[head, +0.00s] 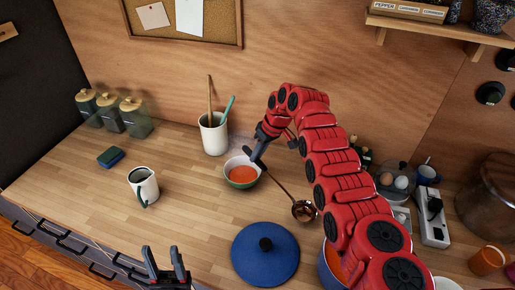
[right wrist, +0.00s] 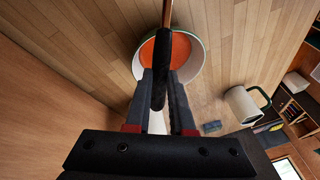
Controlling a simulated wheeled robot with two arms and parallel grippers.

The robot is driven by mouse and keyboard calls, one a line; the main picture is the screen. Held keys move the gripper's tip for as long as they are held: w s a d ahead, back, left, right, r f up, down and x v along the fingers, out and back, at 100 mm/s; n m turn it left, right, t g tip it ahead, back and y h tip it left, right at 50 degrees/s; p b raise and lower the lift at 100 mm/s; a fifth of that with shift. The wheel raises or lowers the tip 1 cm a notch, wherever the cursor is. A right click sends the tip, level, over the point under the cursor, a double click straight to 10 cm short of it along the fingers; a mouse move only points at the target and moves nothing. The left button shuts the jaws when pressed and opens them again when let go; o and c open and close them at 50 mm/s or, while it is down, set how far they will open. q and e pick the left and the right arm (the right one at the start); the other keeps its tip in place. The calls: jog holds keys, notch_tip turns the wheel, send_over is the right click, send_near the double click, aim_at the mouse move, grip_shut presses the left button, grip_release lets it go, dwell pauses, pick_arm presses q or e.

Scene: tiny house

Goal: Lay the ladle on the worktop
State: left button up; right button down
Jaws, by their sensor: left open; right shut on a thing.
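The ladle (head: 304,211) has a dark handle and a coppery bowl at its end. My right gripper (head: 254,156) is shut on the ladle's handle, which also shows between the fingers in the right wrist view (right wrist: 160,75). The ladle slants from the soup bowl toward the pot. I cannot tell how high its bowl end is over the wooden worktop (head: 195,195). My left gripper (head: 166,262) is open and empty at the worktop's front edge.
A bowl of orange soup (head: 241,181) stands just below my right gripper. A blue lid (head: 265,270) lies in front; a blue pot (head: 328,276) is partly hidden by my right arm. A mug (head: 143,187) and utensil crock (head: 214,137) stand left, with clear worktop between.

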jog(key=shift+f, duration=0.8)
jog(key=shift+f+b, duration=0.45)
jog(key=c, duration=0.7)
grip_release()
jog(key=shift+r, duration=0.1)
jog(key=shift+r, duration=0.1)
